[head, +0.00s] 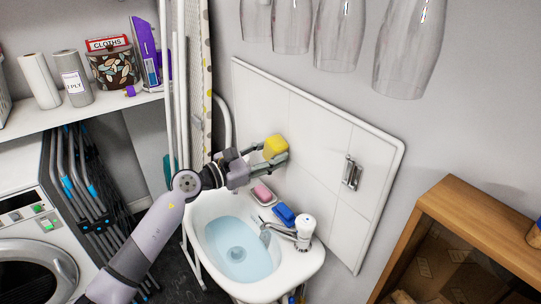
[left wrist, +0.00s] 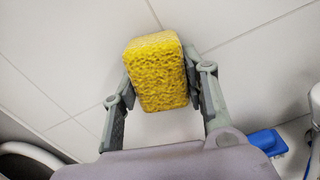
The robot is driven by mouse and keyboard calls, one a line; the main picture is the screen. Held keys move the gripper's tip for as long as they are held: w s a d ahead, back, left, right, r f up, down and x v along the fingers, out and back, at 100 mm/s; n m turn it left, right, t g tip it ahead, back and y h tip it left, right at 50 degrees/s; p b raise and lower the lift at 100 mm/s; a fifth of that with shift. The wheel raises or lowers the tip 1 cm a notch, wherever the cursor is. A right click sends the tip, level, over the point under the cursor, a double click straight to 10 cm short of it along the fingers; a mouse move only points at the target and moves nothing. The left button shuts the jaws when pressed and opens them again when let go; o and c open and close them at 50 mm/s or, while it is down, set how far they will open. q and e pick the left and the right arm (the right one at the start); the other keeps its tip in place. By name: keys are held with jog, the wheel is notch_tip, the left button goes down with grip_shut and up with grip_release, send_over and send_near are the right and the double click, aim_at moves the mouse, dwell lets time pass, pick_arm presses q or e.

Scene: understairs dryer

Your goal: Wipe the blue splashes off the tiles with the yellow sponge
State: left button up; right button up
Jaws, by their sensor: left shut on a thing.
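My left gripper (head: 270,156) is shut on the yellow sponge (head: 275,146) and holds it up at the white tiles (head: 312,140) above the basin. In the left wrist view the sponge (left wrist: 160,72) sits between the two fingers (left wrist: 160,85), with the tiles (left wrist: 55,60) behind it. I cannot tell whether the sponge touches the tiles. No blue splashes show on the visible tiles; the part behind the sponge and gripper is hidden. My right gripper is not in view.
Below is a white basin (head: 199,215) with water, a tap (head: 304,232), a pink soap (head: 262,193) and a blue brush (head: 284,213). A metal handle (head: 351,173) sticks out from the tiles. Glass shades (head: 336,35) hang above. A wooden cabinet (head: 480,225) stands right.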

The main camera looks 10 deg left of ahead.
pick_arm(q)
jog(key=shift+s+a, duration=0.3)
jog(key=shift+a, duration=0.1)
jog(key=v, duration=0.4)
jog(key=shift+s+f+b, duration=0.1)
jog(key=shift+b, duration=0.3)
jog(key=shift+s+a, duration=0.25)
jog(key=b+v, duration=0.1)
jog(key=v, duration=0.2)
